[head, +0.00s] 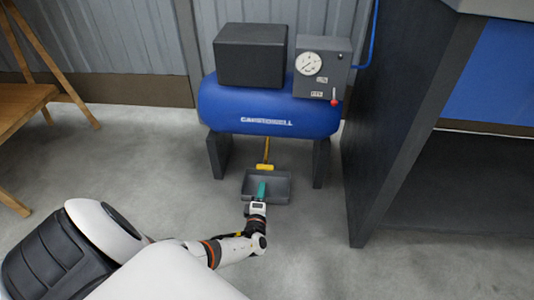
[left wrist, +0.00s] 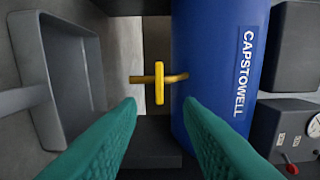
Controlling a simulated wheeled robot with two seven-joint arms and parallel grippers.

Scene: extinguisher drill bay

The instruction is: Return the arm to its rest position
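My left arm reaches in from the lower left in the head view. Its gripper (head: 261,186) has teal fingers and appears over the grey tray. In the left wrist view the gripper (left wrist: 160,102) is open, with nothing between its fingers. Beyond the fingertips is a yellow valve handle (left wrist: 159,82) on a brass-coloured stem, apart from the fingers; it also shows in the head view (head: 265,167) below the blue tank. My right gripper is in neither view.
The blue compressor tank (head: 215,105) stands on dark legs, with a black box (head: 250,55) and gauge panel (head: 310,66) on top. The grey tray (head: 281,188) sits below. A dark cabinet side (head: 400,130) rises at right; a wooden stand (head: 22,100) is at left.

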